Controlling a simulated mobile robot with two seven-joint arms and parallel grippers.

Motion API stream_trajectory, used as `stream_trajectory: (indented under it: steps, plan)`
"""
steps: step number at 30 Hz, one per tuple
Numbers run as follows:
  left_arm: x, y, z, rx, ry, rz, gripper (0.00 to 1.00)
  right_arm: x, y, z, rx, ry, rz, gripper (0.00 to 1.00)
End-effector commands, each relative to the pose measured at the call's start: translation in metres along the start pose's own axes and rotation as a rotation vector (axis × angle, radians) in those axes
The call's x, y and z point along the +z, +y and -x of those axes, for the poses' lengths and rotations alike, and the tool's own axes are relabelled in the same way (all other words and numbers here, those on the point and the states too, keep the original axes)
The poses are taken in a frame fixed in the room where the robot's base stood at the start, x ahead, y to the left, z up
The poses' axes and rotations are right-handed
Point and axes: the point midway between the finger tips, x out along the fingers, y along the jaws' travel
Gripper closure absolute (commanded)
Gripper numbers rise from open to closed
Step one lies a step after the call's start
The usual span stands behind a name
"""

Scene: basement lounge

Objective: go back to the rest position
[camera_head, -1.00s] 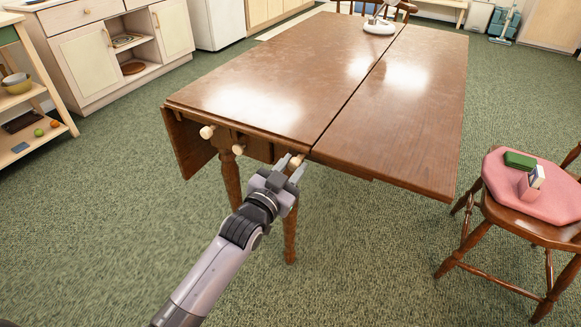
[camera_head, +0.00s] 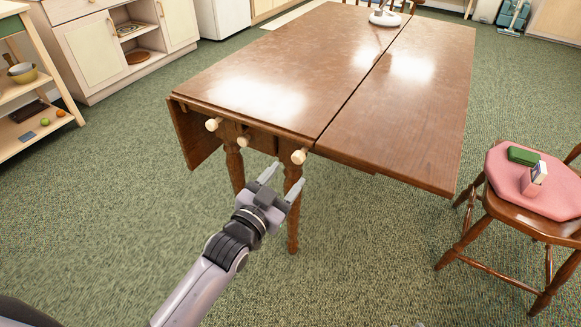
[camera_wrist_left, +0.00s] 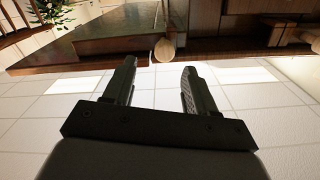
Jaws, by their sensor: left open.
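My left gripper (camera_head: 282,182) is open and empty, in front of the near end of the wooden table (camera_head: 300,95) and below its top. Its two fingers (camera_wrist_left: 157,84) stand apart in the left wrist view, with nothing between them. A pale round knob (camera_head: 299,157) on the table's end is just beyond the fingertips and apart from them. The knob also shows in the left wrist view (camera_wrist_left: 164,50). Two more pale knobs, one at the left (camera_head: 213,124) and one in the middle (camera_head: 243,141), sit on the same end. My right gripper is not in view.
A wooden chair (camera_head: 500,207) with a pink cushion (camera_head: 540,190), a green box (camera_head: 523,156) and a small upright item stands at the right. Cabinets (camera_head: 85,55) and a shelf (camera_head: 30,128) stand at the left. Green carpet in front of the table is clear.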

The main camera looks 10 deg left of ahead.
Motion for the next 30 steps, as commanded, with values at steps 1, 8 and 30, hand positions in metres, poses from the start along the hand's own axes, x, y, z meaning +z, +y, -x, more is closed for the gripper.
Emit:
stream_trajectory:
  steps: [1, 8, 30]
  plan:
    - [-0.001, 0.0, 0.004, 0.0, 0.0, 0.0, 0.44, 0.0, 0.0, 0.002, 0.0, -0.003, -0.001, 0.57]
    - [0.0, 0.0, 0.009, 0.0, 0.0, -0.001, 0.44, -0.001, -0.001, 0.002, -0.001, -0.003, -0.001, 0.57]
    - [0.076, 0.009, 0.097, -0.008, -0.265, 0.149, 0.44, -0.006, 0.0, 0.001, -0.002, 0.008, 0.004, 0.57]
